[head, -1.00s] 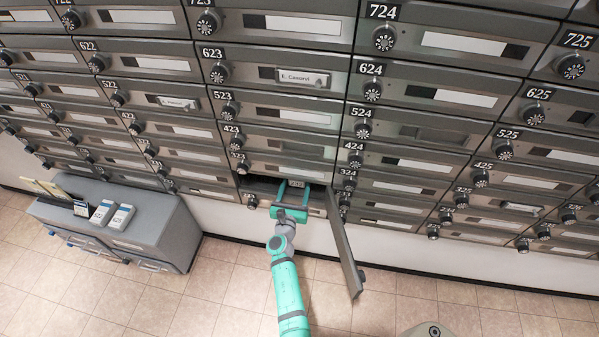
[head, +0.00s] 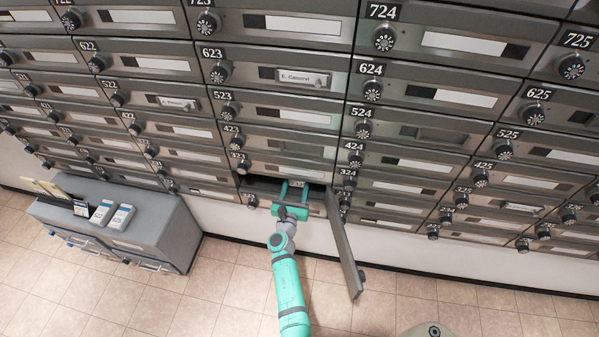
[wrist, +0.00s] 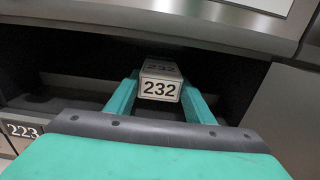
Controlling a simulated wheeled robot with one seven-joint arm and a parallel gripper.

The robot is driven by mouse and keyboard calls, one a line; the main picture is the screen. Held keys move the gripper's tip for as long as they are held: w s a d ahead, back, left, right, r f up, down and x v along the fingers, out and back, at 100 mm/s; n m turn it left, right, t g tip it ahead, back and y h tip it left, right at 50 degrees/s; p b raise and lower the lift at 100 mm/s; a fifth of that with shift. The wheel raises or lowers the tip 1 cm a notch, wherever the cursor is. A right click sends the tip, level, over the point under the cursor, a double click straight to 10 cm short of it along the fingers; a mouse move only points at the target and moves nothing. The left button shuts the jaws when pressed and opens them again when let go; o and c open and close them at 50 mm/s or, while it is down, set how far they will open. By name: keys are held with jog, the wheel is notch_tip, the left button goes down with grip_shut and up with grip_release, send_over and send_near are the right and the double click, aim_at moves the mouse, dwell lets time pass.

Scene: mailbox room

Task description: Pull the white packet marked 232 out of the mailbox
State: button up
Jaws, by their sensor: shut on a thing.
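The white packet marked 232 (wrist: 160,88) lies inside the dark open mailbox (wrist: 75,88), its numbered end facing out in the wrist view. My gripper (wrist: 160,97) reaches into the box with one teal finger on each side of the packet and is shut on it. In the head view my gripper (head: 292,190) is at the mouth of the open mailbox (head: 258,183); only a small pale bit of the packet shows between the fingers. The packet's far end is hidden in the dark box.
The mailbox's door (head: 345,247) hangs open to the right of my arm. Closed mailboxes surround the opening; one marked 223 (wrist: 22,131) is at lower left. A grey cabinet (head: 150,235) with several small items on top stands at left. Tiled floor (head: 235,290) is clear below.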

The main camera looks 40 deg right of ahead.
jog(key=shift+r, duration=0.3)
jog(key=v, duration=1.5)
dwell(0.4)
jog(key=w+a+r+n+t+y, duration=0.1)
jog(key=a+n+t+y, duration=0.1)
jog(key=a, duration=0.7)
jog(key=w+a+r+n+t+y, duration=0.1)
jog(key=a+n+t+y, duration=0.1)
jog(key=a+n+y, duration=0.2)
jog(key=w+a+r+n+t+y, duration=0.1)
jog(key=a+n+y, duration=0.3)
jog(key=a, duration=1.2)
jog(key=t+y, duration=0.1)
jog(key=y, duration=0.2)
jog(key=shift+a+r+y, duration=0.2)
jog(key=shift+r+y, duration=0.05)
jog(key=shift+y, duration=0.15)
